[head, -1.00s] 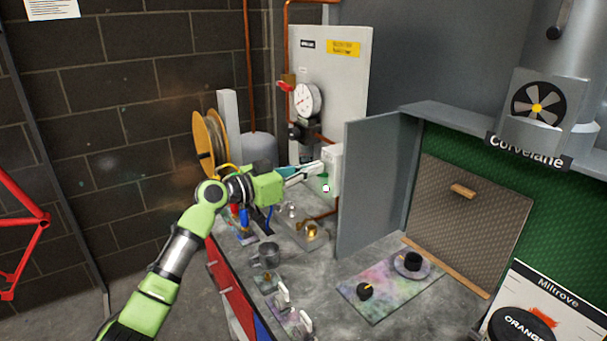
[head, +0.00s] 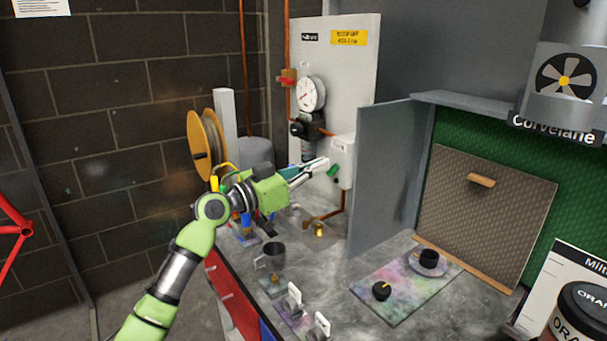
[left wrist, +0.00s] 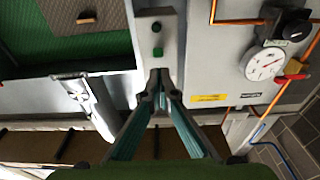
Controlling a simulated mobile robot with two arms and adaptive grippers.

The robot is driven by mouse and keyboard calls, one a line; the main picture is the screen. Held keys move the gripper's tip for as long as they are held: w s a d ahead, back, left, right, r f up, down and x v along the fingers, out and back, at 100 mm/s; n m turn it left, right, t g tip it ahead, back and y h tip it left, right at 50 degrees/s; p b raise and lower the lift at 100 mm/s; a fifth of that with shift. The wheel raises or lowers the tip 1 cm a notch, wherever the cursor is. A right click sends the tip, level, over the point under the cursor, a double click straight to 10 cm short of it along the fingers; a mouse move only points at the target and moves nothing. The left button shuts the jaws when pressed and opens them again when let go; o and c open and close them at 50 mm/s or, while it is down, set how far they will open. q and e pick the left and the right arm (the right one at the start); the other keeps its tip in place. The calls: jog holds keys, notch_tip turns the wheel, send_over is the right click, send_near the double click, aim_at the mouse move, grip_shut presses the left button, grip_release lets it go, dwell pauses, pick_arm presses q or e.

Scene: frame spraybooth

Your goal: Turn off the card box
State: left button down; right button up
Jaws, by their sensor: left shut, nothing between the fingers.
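A small pale box (head: 345,150), likely the card box, is mounted low on the grey wall panel, beside the open grey door. A green piece (head: 333,173) shows at its front left. In the left wrist view the box (left wrist: 172,30) has a round green spot and a dark green square on its face. My left gripper (head: 325,162) is shut and empty just left of the box. In the left wrist view its fingertips (left wrist: 159,77) meet near the box's edge below the green square; contact cannot be told. My right gripper is not in view.
A pressure gauge (head: 311,93) with a red-handled valve sits above the gripper. The grey door (head: 383,180) stands close to the right. A metal mug (head: 271,257), brass fitting (head: 319,230) and paint-stained board (head: 405,288) are on the bench. A hose reel (head: 201,145) is behind the arm.

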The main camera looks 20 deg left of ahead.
pick_arm(q)
jog(key=v, duration=1.1)
jog(key=shift+s, duration=0.15)
jog(key=shift+d, duration=0.15)
